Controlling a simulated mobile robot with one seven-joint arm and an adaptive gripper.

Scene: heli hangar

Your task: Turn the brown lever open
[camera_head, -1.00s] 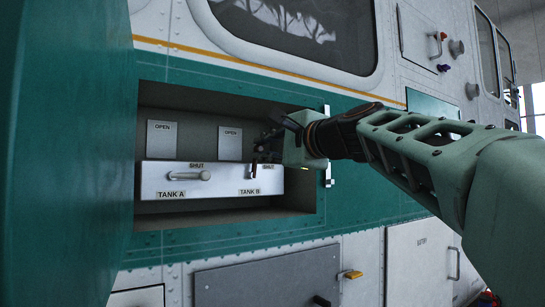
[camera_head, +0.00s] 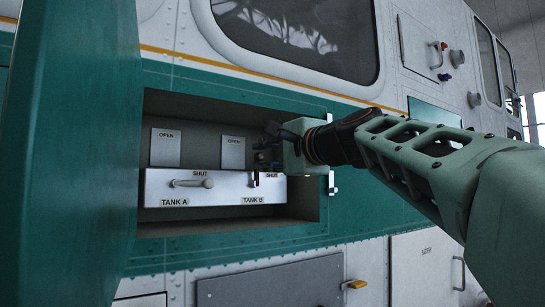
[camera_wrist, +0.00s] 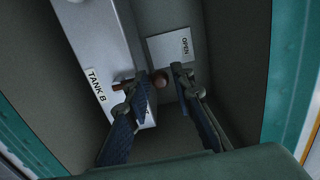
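The brown lever (camera_wrist: 160,79) belongs to the TANK B side, whose label (camera_wrist: 96,86) shows in the wrist view. In the head view a small dark part of the lever (camera_head: 255,180) shows by the SHUT mark. In the head view my gripper (camera_head: 268,148) reaches into the right side of the recess. An OPEN plate (camera_wrist: 168,47) is beside the right finger.
The TANK A handle (camera_head: 192,183) is pale and lies sideways on the metal ledge (camera_head: 225,190). The recess has a rim (camera_head: 235,92) close around my gripper. A large green panel (camera_head: 75,150) stands at the left. A yellow latch (camera_head: 354,284) is below.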

